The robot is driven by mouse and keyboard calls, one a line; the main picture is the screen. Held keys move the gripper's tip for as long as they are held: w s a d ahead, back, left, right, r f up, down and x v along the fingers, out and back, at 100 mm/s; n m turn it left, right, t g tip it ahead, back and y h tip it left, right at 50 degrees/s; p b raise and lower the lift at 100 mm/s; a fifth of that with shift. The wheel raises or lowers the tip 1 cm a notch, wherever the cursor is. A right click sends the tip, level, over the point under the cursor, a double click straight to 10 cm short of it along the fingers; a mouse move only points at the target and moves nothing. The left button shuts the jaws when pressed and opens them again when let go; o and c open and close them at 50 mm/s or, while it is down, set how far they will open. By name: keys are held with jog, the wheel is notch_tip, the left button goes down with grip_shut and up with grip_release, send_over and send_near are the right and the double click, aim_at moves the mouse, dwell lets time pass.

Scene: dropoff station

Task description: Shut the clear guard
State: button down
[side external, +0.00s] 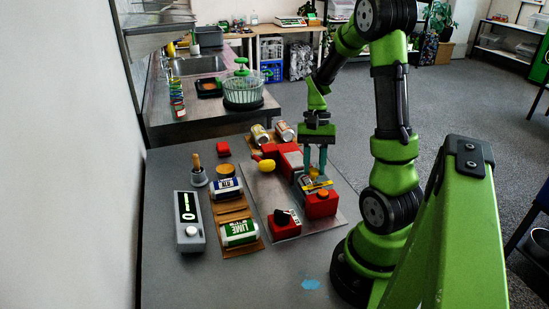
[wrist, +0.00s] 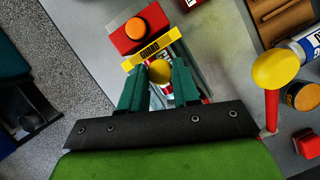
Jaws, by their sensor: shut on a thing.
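The clear guard has a yellow strip lettered GUARD (wrist: 150,47) along its edge, beside the red box with an orange button (wrist: 138,30). The see-through panel itself is hard to make out, so I cannot tell how far it is closed. My gripper (wrist: 159,82) is shut on the guard's round yellow knob (wrist: 159,70), with one teal finger on each side. In the side view my gripper (side external: 315,176) points down over the yellow strip (side external: 318,186) near the red button box (side external: 321,205). A can (side external: 307,181) shows partly behind the guard, between my fingers.
A red lever with a yellow knob (side external: 266,165) stands left of my gripper. A red block with a black knob (side external: 284,219) is in front on the metal plate (side external: 259,196). Cans lie in a wooden rack (side external: 233,210) at left, beside a grey display box (side external: 188,222).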

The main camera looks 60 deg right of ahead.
jog(key=shift+s+a, duration=0.4)
jog(key=c, duration=0.8)
grip_release()
jog(key=v, duration=1.7)
jog(key=shift+w+d+f, duration=0.1)
jog(key=shift+d, duration=0.05)
